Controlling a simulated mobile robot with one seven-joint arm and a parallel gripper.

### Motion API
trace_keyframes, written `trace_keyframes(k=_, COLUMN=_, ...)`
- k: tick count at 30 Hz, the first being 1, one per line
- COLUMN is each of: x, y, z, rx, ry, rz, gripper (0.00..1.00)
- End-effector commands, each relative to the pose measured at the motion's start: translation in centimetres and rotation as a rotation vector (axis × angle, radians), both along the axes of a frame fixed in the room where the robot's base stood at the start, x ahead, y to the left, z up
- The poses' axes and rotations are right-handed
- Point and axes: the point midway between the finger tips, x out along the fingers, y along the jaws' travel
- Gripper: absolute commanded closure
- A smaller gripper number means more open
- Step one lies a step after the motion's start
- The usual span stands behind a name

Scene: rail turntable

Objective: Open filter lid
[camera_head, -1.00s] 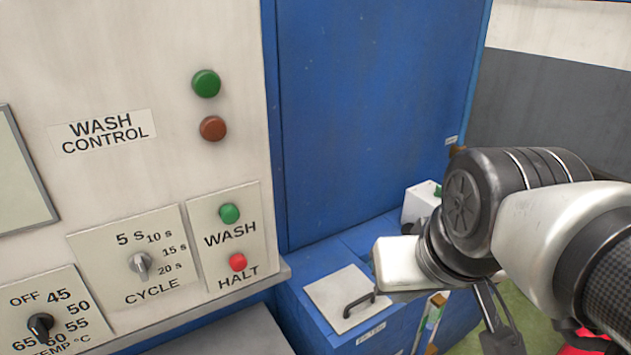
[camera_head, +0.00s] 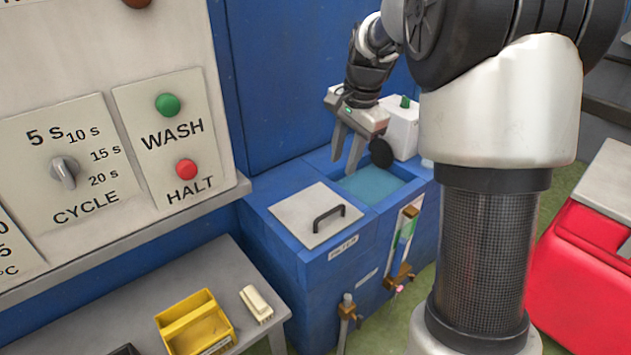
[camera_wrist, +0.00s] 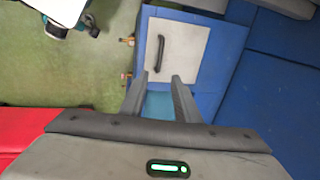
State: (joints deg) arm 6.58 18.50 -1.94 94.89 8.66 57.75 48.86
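The filter lid (camera_head: 303,207) is a flat light-grey square panel with a dark bar handle (camera_head: 329,217). It lies flat and shut on top of the blue tank unit (camera_head: 285,260). In the wrist view the lid (camera_wrist: 188,46) and its handle (camera_wrist: 159,53) lie beyond my fingertips. My gripper (camera_head: 345,152) is open and empty, with its fingers pointing down above the open water compartment behind and right of the lid. In the wrist view my gripper's two fingers (camera_wrist: 160,78) stand apart, with water between them. No finger touches the handle.
The water compartment (camera_head: 372,187) is open beside the lid. A white box (camera_head: 401,130) stands behind it. A grey bench (camera_head: 235,268) with a yellow bin (camera_head: 194,325) and a brush-like item (camera_head: 256,304) is at front left. A red cart (camera_head: 590,260) is at right.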

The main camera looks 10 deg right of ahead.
Motion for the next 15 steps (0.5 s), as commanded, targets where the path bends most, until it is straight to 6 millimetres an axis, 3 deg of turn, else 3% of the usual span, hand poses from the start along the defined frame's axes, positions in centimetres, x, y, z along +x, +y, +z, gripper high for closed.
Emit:
trace_keyframes(k=5, x=0.4, y=0.1, z=-1.8, rx=0.003, ry=0.006, rz=-0.008, gripper=0.71)
trace_keyframes(k=15, x=1.5, y=0.8, z=-8.9, rx=0.003, ry=0.006, rz=-0.005, gripper=0.71)
